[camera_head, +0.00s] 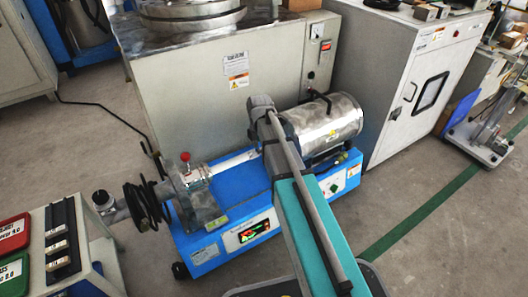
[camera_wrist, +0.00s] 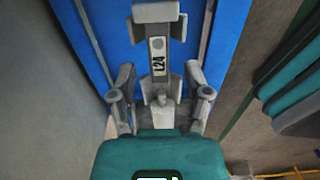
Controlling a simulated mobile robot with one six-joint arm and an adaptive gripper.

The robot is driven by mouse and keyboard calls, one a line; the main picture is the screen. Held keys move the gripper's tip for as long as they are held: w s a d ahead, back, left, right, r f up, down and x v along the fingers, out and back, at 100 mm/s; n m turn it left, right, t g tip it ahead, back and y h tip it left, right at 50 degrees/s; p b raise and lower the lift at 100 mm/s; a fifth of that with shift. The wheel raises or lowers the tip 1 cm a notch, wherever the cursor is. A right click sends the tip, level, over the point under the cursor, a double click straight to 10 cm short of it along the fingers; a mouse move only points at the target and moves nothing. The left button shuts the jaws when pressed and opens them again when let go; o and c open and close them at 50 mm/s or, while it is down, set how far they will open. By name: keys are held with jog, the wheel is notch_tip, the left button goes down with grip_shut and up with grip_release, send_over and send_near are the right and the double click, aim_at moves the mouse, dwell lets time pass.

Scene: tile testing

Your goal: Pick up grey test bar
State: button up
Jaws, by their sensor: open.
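Several small bars with light labels (camera_head: 56,232) lie on the stand at the left edge of the head view. They are too small there for me to tell which one is grey. My gripper (camera_wrist: 160,95) shows in the wrist view, with its jaws open over a blue surface. In the head view my arm reaches over the blue machine, and the jaws cannot be made out.
The blue machine (camera_head: 205,240) with a shiny metal cylinder (camera_head: 325,125) is beside my arm. A red tray (camera_head: 13,233) and a green tray (camera_head: 12,275) are at the left edge. Large cabinets (camera_head: 215,95) stand behind.

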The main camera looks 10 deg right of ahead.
dwell(0.5)
grip_shut()
